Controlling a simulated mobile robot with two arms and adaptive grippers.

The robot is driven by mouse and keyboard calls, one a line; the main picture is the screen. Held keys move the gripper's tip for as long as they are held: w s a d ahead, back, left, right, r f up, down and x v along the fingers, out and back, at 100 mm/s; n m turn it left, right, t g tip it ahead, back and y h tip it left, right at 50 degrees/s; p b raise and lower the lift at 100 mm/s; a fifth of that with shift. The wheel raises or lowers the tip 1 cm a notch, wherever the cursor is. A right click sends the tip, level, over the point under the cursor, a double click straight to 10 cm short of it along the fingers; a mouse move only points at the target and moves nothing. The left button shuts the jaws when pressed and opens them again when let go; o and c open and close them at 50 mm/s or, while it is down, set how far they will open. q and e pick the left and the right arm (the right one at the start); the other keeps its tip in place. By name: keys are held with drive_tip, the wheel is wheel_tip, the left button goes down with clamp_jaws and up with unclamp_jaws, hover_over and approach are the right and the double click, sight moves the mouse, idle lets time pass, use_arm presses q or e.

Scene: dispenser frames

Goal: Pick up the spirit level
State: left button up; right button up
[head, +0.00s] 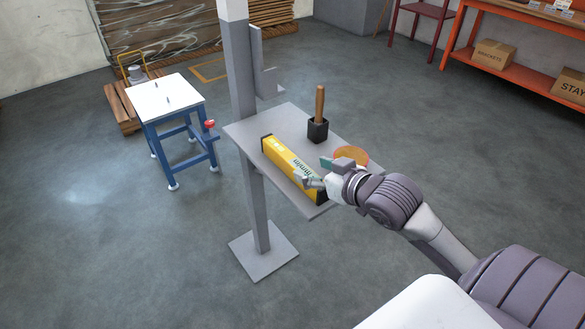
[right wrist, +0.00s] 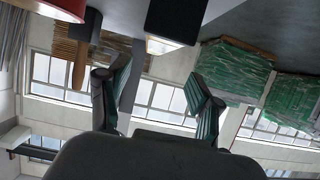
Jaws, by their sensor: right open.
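The spirit level (head: 284,162) is a long yellow bar with black ends and printed lettering. It lies flat on the grey shelf (head: 250,128), slanting toward the shelf's near right corner. My right gripper (head: 319,173) is over the near end of the level in the head view, with its fingers apart. It hides part of that end, and I cannot tell whether it touches it. In the right wrist view the two fingers (right wrist: 158,88) are spread with nothing between them. My left gripper is not in view.
A wooden-handled tool in a black block (head: 318,130) stands on the shelf behind the level. A round orange disc (head: 351,154) lies close beside my right gripper. A grey post (head: 245,90) rises at the shelf's left. A blue-legged table (head: 168,98) stands farther left.

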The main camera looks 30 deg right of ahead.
sight(296, 162)
drive_tip(key=x, duration=0.8)
drive_tip(key=shift+w+d+f, duration=0.25)
drive_tip(key=shift+w+f, duration=0.05)
clamp_jaws()
